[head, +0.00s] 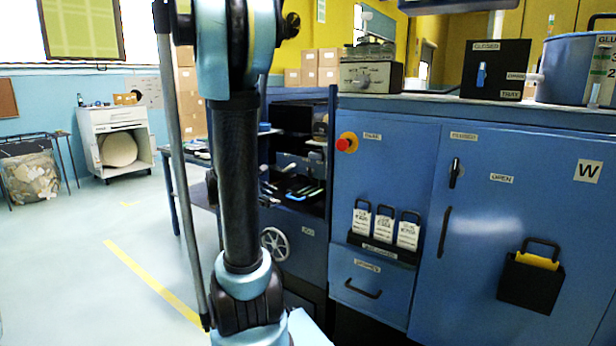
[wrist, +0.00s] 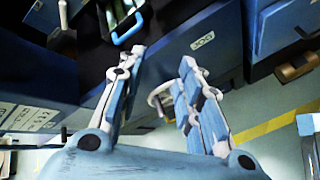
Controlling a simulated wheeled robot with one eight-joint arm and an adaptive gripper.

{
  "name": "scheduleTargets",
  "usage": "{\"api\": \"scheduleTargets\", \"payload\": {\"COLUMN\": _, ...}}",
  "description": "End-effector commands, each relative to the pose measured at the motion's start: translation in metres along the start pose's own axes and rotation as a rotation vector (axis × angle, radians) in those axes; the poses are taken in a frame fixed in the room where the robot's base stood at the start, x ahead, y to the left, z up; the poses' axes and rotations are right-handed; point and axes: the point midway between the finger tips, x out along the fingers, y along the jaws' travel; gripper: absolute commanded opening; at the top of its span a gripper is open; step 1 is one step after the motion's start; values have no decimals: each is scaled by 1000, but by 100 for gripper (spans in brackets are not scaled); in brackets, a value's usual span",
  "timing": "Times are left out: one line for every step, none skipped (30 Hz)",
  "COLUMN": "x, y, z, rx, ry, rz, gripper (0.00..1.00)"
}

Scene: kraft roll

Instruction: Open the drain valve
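No part in view carries a readable drain valve label. A black box (head: 495,70) on the cabinet top at the right has an upright blue lever (head: 481,75), with a CLOSED label above and what looks like OPEN to its right. The blue tank (head: 566,66), partly cut off by the frame, stands beside it with a small pale fitting toward the box. My gripper (wrist: 161,56) is open and empty in the wrist view, pointing at the lower cabinet front, far from that lever. In the head view I cannot make out my fingers.
A pale handwheel (head: 274,244) by a JOG label shows in the wrist view (wrist: 158,100), partly behind a finger. A cabinet door has a black turn handle (head: 456,172), also marked CLOSED and OPEN. A red button (head: 344,144) sticks out. Open floor (head: 130,230) lies left.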

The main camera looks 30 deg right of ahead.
Motion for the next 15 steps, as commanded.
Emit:
{"api": "scheduleTargets", "payload": {"x": 11, "y": 10, "z": 1, "rx": -57, "ry": -30, "rz": 22, "gripper": 32}}
{"api": "scheduleTargets", "payload": {"x": 16, "y": 16, "z": 3, "rx": -95, "ry": -49, "rz": 36, "gripper": 32}}
{"api": "scheduleTargets", "payload": {"x": 24, "y": 23, "z": 5, "rx": -145, "ry": -75, "rz": 52, "gripper": 32}}
{"api": "scheduleTargets", "payload": {"x": 29, "y": 28, "z": 6, "rx": -183, "ry": -95, "rz": 64, "gripper": 32}}
{"api": "scheduleTargets", "payload": {"x": 34, "y": 34, "z": 7, "rx": -222, "ry": -114, "rz": 76, "gripper": 32}}
{"api": "scheduleTargets", "payload": {"x": 41, "y": 40, "z": 8, "rx": -274, "ry": -140, "rz": 90, "gripper": 32}}
{"api": "scheduleTargets", "payload": {"x": 47, "y": 44, "z": 9, "rx": -312, "ry": -161, "rz": 99, "gripper": 32}}
{"api": "scheduleTargets", "payload": {"x": 52, "y": 49, "z": 10, "rx": -351, "ry": -182, "rz": 108, "gripper": 32}}
{"api": "scheduleTargets", "payload": {"x": 59, "y": 55, "z": 10, "rx": -404, "ry": -210, "rz": 120, "gripper": 32}}
{"api": "scheduleTargets", "payload": {"x": 64, "y": 59, "z": 11, "rx": -444, "ry": -232, "rz": 127, "gripper": 32}}
{"api": "scheduleTargets", "payload": {"x": 69, "y": 63, "z": 12, "rx": -483, "ry": -253, "rz": 134, "gripper": 32}}
{"api": "scheduleTargets", "payload": {"x": 76, "y": 68, "z": 12, "rx": -537, "ry": -282, "rz": 143, "gripper": 32}}
{"api": "scheduleTargets", "payload": {"x": 81, "y": 72, "z": 12, "rx": -577, "ry": -304, "rz": 148, "gripper": 32}}
{"api": "scheduleTargets", "payload": {"x": 86, "y": 75, "z": 12, "rx": -616, "ry": -326, "rz": 152, "gripper": 32}}
{"api": "scheduleTargets", "payload": {"x": 93, "y": 80, "z": 13, "rx": -670, "ry": -356, "rz": 157, "gripper": 32}}
